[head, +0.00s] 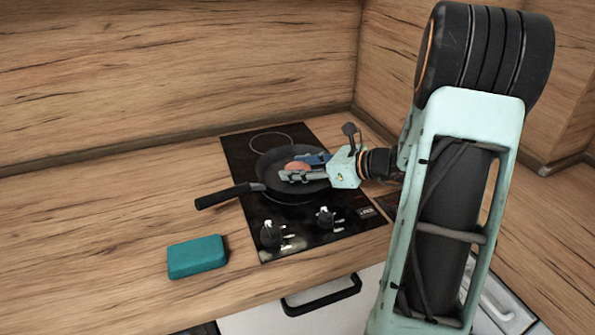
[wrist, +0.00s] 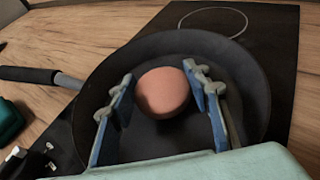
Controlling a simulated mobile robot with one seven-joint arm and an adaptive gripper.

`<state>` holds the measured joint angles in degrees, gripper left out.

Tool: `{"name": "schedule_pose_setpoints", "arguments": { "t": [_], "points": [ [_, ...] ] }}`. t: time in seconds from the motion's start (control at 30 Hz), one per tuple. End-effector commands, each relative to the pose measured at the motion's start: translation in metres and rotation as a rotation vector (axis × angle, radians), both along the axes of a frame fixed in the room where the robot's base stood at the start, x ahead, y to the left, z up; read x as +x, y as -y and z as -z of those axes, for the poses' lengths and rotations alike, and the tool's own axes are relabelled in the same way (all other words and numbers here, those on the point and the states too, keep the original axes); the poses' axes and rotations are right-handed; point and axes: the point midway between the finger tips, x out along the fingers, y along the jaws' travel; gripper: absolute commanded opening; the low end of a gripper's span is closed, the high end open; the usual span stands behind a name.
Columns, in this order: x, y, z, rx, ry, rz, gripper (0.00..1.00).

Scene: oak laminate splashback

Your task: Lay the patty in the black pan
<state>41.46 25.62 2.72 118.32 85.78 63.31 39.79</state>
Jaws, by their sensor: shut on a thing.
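The black pan (head: 262,163) sits on the hob with its handle pointing left; it also fills much of the wrist view (wrist: 240,75). The round reddish-brown patty (wrist: 163,92) is between my gripper's two blue-lined fingers, over the pan's inside. In the head view the patty (head: 297,166) is partly hidden by a finger. My gripper (head: 302,168) reaches in from the right, low over the pan, and is shut on the patty. I cannot tell whether the patty touches the pan's floor.
The black hob (head: 240,150) has knobs (head: 270,234) along its front. A teal block (head: 197,257) lies on the wooden counter at the front left. The counter left of the pan handle is clear. Wooden splashback walls stand behind and at the right.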

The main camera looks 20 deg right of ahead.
Motion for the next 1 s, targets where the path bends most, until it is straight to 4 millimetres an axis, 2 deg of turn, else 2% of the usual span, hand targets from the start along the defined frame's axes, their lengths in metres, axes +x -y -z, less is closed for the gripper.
{"name": "schedule_pose_setpoints", "arguments": {
  "t": [0.03, 0.4, 0.43, 0.57, 0.83, 1.0],
  "points": [
    [0.0000, -0.0001, 0.0061, 0.000, 0.000, 0.000, 0.19],
    [0.0000, -0.0003, 0.0107, -0.001, 0.001, -0.001, 0.19],
    [-0.0001, -0.0002, 0.0108, -0.001, 0.001, -0.001, 0.45],
    [-0.0001, -0.0002, 0.0096, -0.001, 0.001, -0.001, 0.59],
    [-0.0001, -0.0002, 0.0092, -0.001, 0.001, -0.001, 0.61],
    [-0.0043, 0.0044, 0.0024, -0.002, 0.002, 0.002, 0.61]
  ]
}}
